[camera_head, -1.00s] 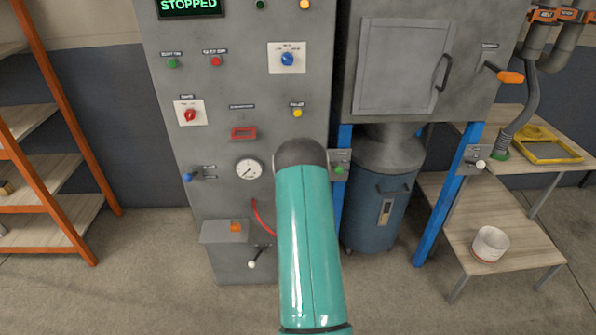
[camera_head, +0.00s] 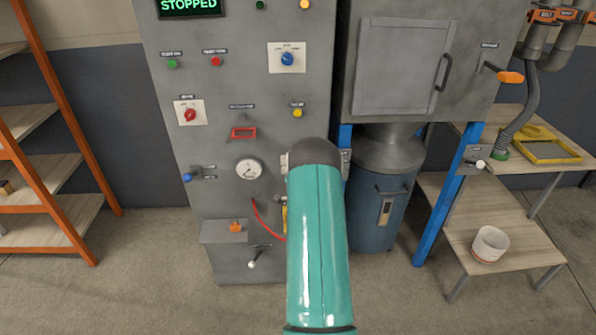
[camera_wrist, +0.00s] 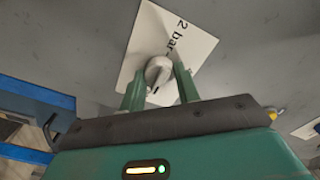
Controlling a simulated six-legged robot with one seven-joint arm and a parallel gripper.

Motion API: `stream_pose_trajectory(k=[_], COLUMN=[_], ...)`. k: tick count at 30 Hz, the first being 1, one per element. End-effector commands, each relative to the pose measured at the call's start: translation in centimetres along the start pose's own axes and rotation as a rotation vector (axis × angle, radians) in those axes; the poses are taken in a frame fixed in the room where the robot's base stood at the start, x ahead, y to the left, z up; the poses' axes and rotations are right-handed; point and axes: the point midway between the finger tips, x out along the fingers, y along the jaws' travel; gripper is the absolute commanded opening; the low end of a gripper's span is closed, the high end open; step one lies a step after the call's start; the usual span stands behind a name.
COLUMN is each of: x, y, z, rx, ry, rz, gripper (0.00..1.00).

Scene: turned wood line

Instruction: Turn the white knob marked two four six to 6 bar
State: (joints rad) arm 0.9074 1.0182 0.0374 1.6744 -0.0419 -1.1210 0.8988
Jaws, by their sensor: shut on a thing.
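The white knob (camera_wrist: 158,70) sits on a white plate (camera_wrist: 198,48) in the wrist view, with "2 bar" readable on the plate and its other marks out of sight or hidden. My gripper (camera_wrist: 158,80) has its two green fingers on either side of the knob and is shut on it. In the head view my teal arm hides the knob and the gripper. A round pressure gauge (camera_head: 249,169) on the grey cabinet shows to the left of my arm.
The cabinet also carries a blue knob (camera_head: 287,59), a red knob (camera_head: 190,114) and a blue-handled lever (camera_head: 188,177). A red hose (camera_head: 264,222) runs behind my arm. A blue drum (camera_head: 376,210) stands to the right. Shelves (camera_head: 45,206) stand at the left.

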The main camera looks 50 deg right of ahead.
Motion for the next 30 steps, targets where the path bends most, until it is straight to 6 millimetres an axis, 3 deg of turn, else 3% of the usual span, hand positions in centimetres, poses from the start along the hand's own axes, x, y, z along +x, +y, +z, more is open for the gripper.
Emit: stream_pose_trajectory(k=[3, 4, 6, 7, 15, 20, 30], x=[-0.1, -0.1, -0.1, -0.1, -0.1, -1.2, -8.1], y=[0.1, 0.1, 0.1, 0.1, 0.0, 0.0, 0.0], z=[0.2, 0.2, 0.1, 0.1, 0.1, 0.1, 0.1], rx=[0.001, 0.001, 0.001, 0.001, 0.000, 0.000, 0.000], ry=[-0.003, -0.003, -0.002, -0.002, -0.001, -0.001, -0.002], rz=[0.002, 0.002, 0.002, 0.002, 0.001, 0.001, 0.003], gripper=[0.09, 0.38, 0.52, 0.54, 0.54, 0.54, 0.54])
